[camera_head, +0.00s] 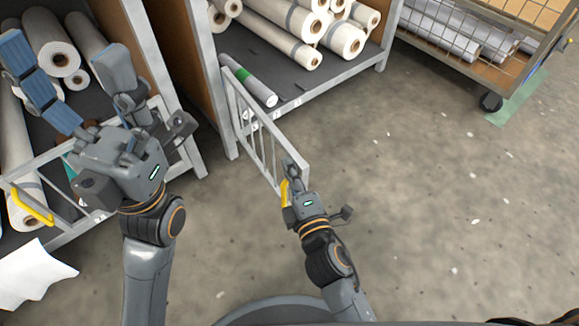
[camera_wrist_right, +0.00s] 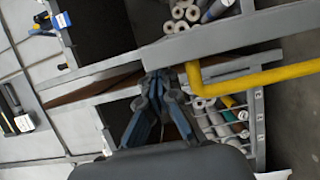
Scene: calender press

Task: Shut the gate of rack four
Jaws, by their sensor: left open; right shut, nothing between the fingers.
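A grey barred gate (camera_head: 262,135) stands swung out from the post of the middle rack (camera_head: 300,104); its rack number is not readable. Its yellow handle (camera_head: 285,190) is at the free end, low and partly hidden by my right gripper. My right gripper (camera_head: 291,168) is shut and empty, at the gate's free end. In the right wrist view, the shut fingertips (camera_wrist_right: 160,76) are close to the grey gate bar (camera_wrist_right: 215,38), left of the yellow handle (camera_wrist_right: 250,78); contact is unclear. My left gripper (camera_head: 62,50) is open and empty, above the left rack.
The left rack (camera_head: 178,130) has a barred gate with a yellow handle (camera_head: 32,205) across its front. White rolls (camera_head: 290,35) lie in the middle rack, with a green-banded roll (camera_head: 248,80) near the gate's hinge side. A wheeled mesh cart (camera_head: 500,75) stands back right. The right floor is clear.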

